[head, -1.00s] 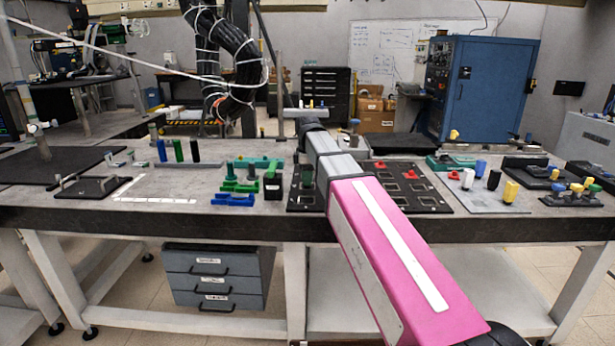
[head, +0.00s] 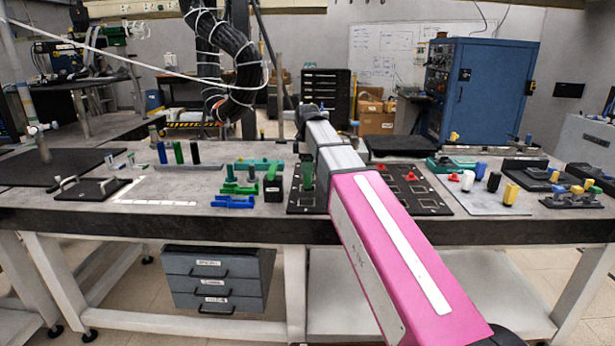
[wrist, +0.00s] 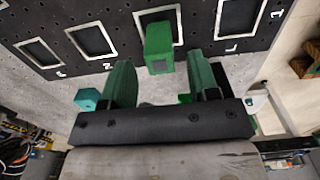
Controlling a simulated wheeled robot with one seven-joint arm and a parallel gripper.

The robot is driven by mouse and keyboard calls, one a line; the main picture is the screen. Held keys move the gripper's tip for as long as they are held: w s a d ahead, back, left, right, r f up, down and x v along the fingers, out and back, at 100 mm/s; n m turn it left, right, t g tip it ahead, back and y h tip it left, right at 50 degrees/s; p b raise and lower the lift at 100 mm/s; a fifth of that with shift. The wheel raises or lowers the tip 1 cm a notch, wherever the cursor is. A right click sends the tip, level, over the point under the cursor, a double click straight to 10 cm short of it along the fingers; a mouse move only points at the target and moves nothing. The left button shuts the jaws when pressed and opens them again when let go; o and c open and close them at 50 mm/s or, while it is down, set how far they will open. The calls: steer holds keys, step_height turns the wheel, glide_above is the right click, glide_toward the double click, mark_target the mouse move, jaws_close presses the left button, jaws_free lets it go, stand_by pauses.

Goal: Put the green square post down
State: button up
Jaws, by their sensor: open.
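The green square post (wrist: 158,48) stands on the black board with white square outlines (wrist: 105,22), over one of the outlines, in the wrist view. My gripper (wrist: 160,68) is open, with one green finger on each side of the post and a gap on both sides. In the head view a green upright piece (head: 308,174), which looks like the post, stands at the left part of the black board (head: 432,200). My gripper's fingers cannot be made out there. How the post's base sits in the outline is hidden.
Left of the board are a black-and-green block (head: 273,184), green parts (head: 240,187) and a blue part (head: 233,202). Red pieces (head: 410,176) sit on the board. A grey mat (head: 480,199) with several coloured posts lies right. Bare table shows around the white L-shaped marking (head: 155,202).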

step_height(320, 180, up, 8)
steer(key=shift+f, duration=0.2)
